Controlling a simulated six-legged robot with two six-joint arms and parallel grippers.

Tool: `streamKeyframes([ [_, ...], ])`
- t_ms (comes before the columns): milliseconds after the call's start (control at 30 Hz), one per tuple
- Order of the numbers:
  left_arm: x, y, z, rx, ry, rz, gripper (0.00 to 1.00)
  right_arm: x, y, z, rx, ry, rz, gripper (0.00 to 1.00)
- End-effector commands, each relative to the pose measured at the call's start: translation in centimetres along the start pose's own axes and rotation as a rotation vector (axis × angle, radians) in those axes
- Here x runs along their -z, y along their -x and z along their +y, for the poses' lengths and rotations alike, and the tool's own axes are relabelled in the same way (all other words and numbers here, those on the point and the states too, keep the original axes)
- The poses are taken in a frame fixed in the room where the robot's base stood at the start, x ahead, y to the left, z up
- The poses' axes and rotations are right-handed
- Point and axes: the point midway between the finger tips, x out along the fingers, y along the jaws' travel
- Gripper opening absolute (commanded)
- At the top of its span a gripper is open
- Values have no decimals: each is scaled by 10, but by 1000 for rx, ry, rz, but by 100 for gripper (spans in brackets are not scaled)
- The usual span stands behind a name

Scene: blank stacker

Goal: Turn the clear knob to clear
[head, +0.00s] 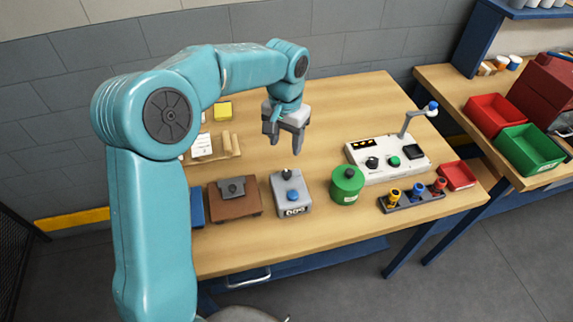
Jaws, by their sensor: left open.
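No label for the clear knob can be read here, so I cannot tell which knob it is. A white control panel (362,177) at the right of the table carries a black knob (372,163), a green button (394,161) and a blue-tipped lever (431,109). A grey counter box (285,208) near the front has a blue button (293,196) and a dark knob (288,174) on top. My left gripper (285,138) is open and empty, pointing down above the table, behind the counter box and left of the panel. My right gripper is out of view.
A brown block (234,205) and a green canister (346,186) flank the counter box. A dark rack (408,205) with coloured pegs and a red tray (458,176) sit front right. Red and green bins stand on the side table. The table's back middle is clear.

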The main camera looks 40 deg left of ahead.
Motion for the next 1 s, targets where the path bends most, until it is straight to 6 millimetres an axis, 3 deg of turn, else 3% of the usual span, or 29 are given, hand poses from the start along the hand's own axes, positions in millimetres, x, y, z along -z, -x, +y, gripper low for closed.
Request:
streamKeyframes([
  [200, -1, -52, 1, -1, 0, -6, 54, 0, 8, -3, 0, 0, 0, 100],
  [400, 2, -89, 0, -1, -1, -4, 54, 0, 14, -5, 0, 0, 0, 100],
  [600, 4, -106, 0, -1, 1, -1, 54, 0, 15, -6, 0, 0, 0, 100],
  [867, 4, -108, -1, -1, 1, 1, 54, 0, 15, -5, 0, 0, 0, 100],
  [967, 4, -108, -1, -1, 0, 1, 28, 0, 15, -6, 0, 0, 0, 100],
  [1000, 4, -108, -1, -1, 0, 0, 15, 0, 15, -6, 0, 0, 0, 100],
])
